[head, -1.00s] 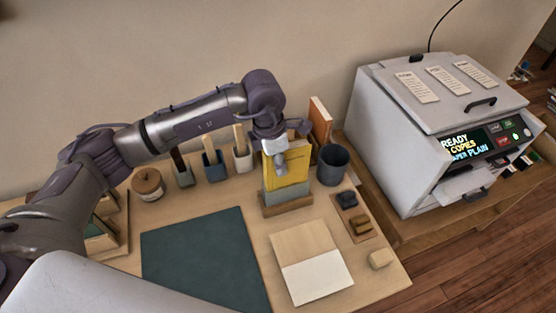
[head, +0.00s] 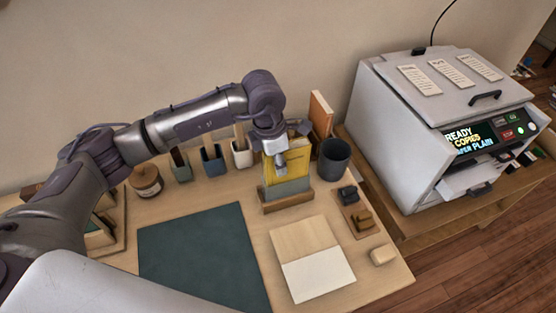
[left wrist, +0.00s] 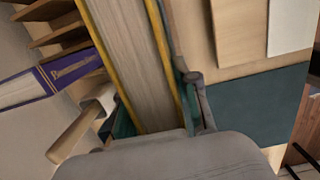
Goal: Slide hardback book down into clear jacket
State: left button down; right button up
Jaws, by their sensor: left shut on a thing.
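The yellow hardback book (head: 270,173) stands upright at the back of the table, and its lower part is inside the clear jacket (head: 290,188). The jacket looks grey-green and stands in a wooden holder (head: 287,203). My left gripper (head: 280,160) is shut on the book from above and hides part of its front and top. In the left wrist view the book's page block (left wrist: 130,55) shows between yellow covers, with a finger at either side. How deep the book sits is hard to tell. My right gripper is out of view.
A grey cup (head: 334,160) and an orange book (head: 319,113) stand close at the right. A copier (head: 430,130) stands right.

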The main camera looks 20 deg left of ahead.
pick_arm(q)
jog(key=shift+f+b, duration=1.75)
jog(key=shift+f, duration=0.25)
jog(key=c, duration=0.8)
grip_release()
jog(key=shift+o, duration=0.2)
jog(key=r, duration=0.4)
jog(key=a+r, duration=0.1)
jog(key=r, duration=0.3)
jog(key=s+r, duration=0.1)
jog(key=r, duration=0.3)
jog(key=shift+a, duration=0.2)
